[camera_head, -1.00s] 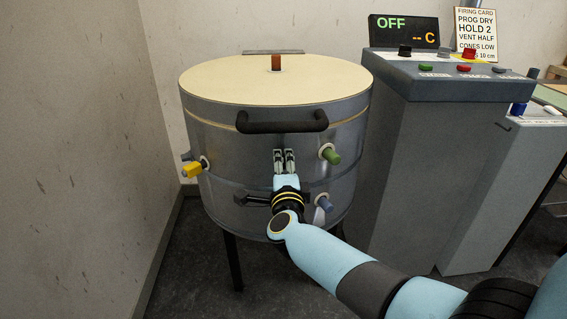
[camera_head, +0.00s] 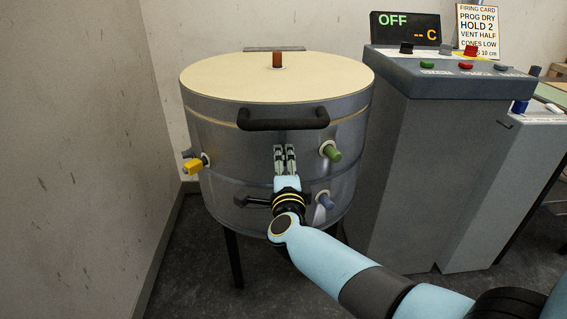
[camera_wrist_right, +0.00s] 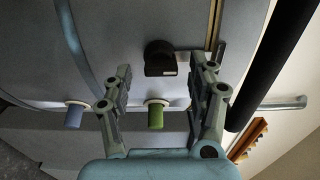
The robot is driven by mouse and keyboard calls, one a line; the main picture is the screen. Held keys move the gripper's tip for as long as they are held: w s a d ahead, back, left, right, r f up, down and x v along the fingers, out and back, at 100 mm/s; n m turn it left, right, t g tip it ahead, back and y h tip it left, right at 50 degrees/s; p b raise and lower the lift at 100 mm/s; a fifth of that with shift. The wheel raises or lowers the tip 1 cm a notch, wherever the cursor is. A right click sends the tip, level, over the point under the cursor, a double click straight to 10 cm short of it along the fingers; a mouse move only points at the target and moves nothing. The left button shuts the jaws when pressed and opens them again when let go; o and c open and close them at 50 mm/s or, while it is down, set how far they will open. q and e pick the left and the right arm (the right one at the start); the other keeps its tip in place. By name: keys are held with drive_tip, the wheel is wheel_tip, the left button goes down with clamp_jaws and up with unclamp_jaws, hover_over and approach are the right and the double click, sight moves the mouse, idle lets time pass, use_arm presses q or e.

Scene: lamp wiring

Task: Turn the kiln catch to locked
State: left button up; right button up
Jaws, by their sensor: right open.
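The round grey kiln (camera_head: 228,150) stands ahead with a cream lid (camera_head: 225,80) and a black lid handle (camera_head: 283,119). In the right wrist view, a black block-like fitting (camera_wrist_right: 160,60) with a small pale mark sits on the kiln wall. It looks like the catch. My right gripper (camera_head: 285,150) is in front of the kiln wall below the lid handle and hides this fitting in the head view. In the right wrist view the fingers of my right gripper (camera_wrist_right: 162,80) are apart, with nothing between the tips. My left gripper is not in view.
A green plug (camera_head: 331,153) and a blue plug (camera_head: 326,201) stick out right of the gripper, a yellow one (camera_head: 195,167) at left. A control stand (camera_head: 425,170) with a display reading OFF (camera_head: 404,29) is close on the right. A wall is at left.

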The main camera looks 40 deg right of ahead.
drive_tip(key=v, duration=1.1)
